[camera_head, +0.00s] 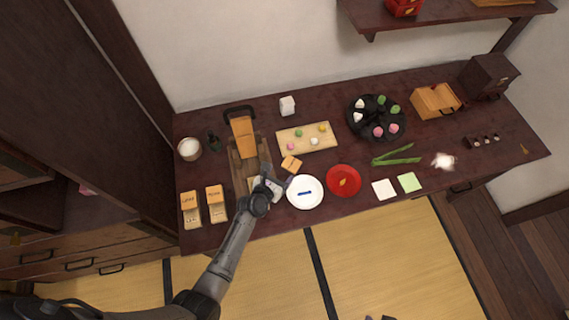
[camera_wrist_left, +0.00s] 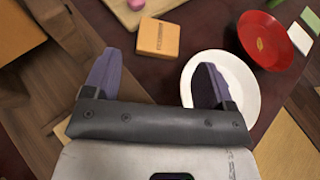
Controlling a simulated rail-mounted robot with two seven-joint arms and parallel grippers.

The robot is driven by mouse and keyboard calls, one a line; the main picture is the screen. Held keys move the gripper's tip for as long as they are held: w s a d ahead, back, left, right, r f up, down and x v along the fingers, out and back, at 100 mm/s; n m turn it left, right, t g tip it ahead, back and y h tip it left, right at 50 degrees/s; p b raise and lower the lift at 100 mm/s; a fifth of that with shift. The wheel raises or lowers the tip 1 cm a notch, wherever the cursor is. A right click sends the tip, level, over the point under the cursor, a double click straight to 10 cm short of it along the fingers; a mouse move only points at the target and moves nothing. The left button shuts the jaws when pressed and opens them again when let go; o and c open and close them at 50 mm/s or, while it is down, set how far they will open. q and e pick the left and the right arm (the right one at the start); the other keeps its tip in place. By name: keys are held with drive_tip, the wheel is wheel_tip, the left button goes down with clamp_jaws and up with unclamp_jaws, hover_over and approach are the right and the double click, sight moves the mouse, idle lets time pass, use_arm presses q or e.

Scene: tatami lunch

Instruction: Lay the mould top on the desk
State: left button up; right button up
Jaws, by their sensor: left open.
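A small square orange wooden block with dark marks, which looks like the mould top (camera_head: 291,164), lies on the dark desk (camera_head: 340,216) just in front of the sweets board. It also shows in the left wrist view (camera_wrist_left: 158,38), beyond the fingertips and apart from them. My left gripper (camera_head: 275,180) is open and empty, between the long wooden tray and the white plate. In the left wrist view its two fingers (camera_wrist_left: 155,78) are spread wide, the right one over the plate. I cannot make out my right gripper.
The white plate (camera_head: 312,203) and red dish (camera_head: 343,181) stand right of my gripper. A long wooden tray (camera_head: 238,182) is left of it. Behind lies the sweets board (camera_head: 322,142).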

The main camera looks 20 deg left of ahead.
use_arm(q)
drive_tip(key=shift+p+v, duration=0.95)
drive_tip(key=shift+v, duration=1.1)
drive_tip(key=shift+s+r+m, duration=0.15)
drive_tip(key=shift+s+m, duration=0.1)
drive_tip(key=shift+m, duration=0.45)
drive_tip(key=s+m+g, duration=0.1)
drive_tip(key=m, duration=0.2)
drive_tip(key=s+r+m+h, duration=0.1)
drive_tip(key=s+m, duration=0.1)
drive_tip(key=m, duration=0.1)
drive_tip(key=s+d+r+m+g+h, duration=0.1)
drive_tip(key=s+m, duration=0.1)
drive_tip(key=m, duration=0.1)
drive_tip(key=shift+s+m+g, duration=0.25)
drive_tip(key=shift+m+g, duration=0.05)
drive_tip(key=shift+m, duration=0.1)
drive_tip(key=s+a+r+m+g+y, duration=0.1)
drive_tip(key=s+r+m+g, duration=0.2)
drive_tip(key=s+m, duration=0.8)
drive_tip(key=s+a+r+m+g+y, duration=0.2)
drive_tip(key=s+r+m+g, duration=0.2)
drive_tip(key=s+r+m, duration=0.3)
drive_tip(key=s+m, duration=0.3)
drive_tip(key=m, duration=0.4)
drive_tip(key=shift+s+a, duration=0.3)
drive_tip(key=shift+s, duration=0.1)
